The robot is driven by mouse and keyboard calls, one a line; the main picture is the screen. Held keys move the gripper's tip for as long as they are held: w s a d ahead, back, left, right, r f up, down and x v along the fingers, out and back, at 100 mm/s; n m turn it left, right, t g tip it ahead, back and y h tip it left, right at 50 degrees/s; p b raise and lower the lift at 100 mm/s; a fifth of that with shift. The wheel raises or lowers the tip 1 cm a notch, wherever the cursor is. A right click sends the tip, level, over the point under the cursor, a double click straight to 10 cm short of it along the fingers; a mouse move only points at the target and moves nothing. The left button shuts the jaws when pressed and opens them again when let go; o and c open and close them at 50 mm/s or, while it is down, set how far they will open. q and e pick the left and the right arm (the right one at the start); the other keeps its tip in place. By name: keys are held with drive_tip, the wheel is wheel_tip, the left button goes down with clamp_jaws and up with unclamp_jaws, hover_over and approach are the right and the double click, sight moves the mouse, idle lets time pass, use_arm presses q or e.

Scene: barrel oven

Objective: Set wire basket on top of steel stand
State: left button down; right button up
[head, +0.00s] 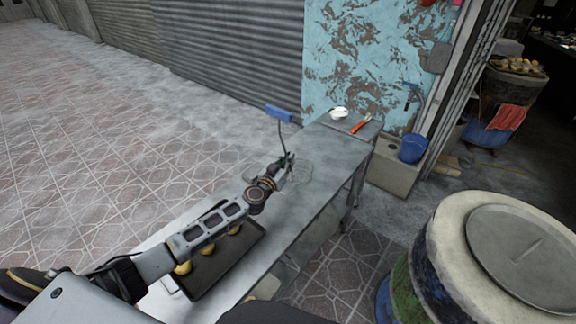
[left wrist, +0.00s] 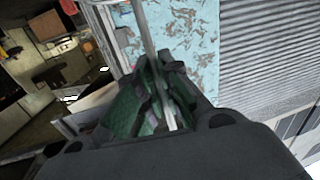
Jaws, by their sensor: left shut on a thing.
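The wire basket shows as a blue handle (head: 279,114) on a thin stem, which runs down into my left gripper (head: 286,162). A faint round mesh outline beside the fingers, over the steel top, seems to be its bowl. My left gripper is shut on the stem; the left wrist view shows the stem (left wrist: 147,30) between the dark green fingers (left wrist: 158,98). The steel stand appears to be the long grey metal table (head: 325,160) under the gripper. I cannot tell whether the basket touches its top. My right gripper is not in view.
A dark tray (head: 222,268) with several yellowish pieces lies at the table's near end. A white bowl (head: 339,113) and a red-handled tool (head: 360,126) lie at its far end. A blue bucket (head: 412,149) and a lidded barrel (head: 440,260) stand to the right.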

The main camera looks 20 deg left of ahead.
use_arm(q)
drive_tip(key=shift+f, duration=0.45)
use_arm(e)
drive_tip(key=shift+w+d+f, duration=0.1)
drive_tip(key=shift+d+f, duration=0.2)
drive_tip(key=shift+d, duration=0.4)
use_arm(q)
drive_tip(key=shift+f, duration=0.1)
drive_tip(key=c, duration=1.6)
unclamp_jaws()
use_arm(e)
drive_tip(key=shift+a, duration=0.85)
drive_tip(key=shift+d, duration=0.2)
